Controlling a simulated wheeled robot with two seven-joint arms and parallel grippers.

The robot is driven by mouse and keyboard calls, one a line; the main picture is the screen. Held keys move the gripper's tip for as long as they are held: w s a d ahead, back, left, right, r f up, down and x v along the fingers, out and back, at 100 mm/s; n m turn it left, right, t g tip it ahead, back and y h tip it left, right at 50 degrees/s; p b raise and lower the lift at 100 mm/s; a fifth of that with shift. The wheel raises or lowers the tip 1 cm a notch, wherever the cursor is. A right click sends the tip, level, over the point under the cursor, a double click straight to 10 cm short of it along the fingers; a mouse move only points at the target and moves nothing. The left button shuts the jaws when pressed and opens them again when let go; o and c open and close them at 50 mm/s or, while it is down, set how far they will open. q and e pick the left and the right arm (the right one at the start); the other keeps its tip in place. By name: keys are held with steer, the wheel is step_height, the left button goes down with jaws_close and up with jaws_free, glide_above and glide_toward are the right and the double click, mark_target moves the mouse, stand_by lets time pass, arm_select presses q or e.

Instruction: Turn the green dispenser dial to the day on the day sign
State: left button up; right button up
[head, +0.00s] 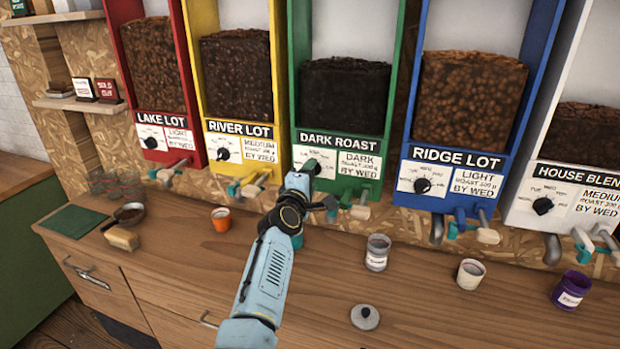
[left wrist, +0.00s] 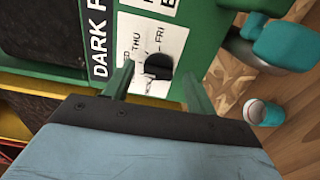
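The green dispenser (head: 390,112), labelled DARK ROAST, stands in the middle of the row in the head view. Its black dial (left wrist: 158,67) sits on a white plate in the left wrist view, with THU and FRI readable beside it. I cannot tell which day the dial points at. My left gripper (head: 312,168) is in front of the plate and hides the dial in the head view. Its two fingers are apart, one each side of the dial, with no clear contact. Small signs (head: 107,90) stand on the left shelf; their text is too small to read. My right gripper is not in view.
Red (head: 116,40), yellow (head: 200,20), blue (head: 540,45) and white (head: 525,190) dispensers flank the green one, with levers below. Several cups, including an orange one (head: 221,220), and a grey lid (head: 365,316) are on the wooden counter (head: 420,310).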

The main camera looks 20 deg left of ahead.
arm_select(q)
steer(key=shift+s, duration=0.15)
steer(key=s, duration=1.3)
steer(key=shift+a, duration=0.25)
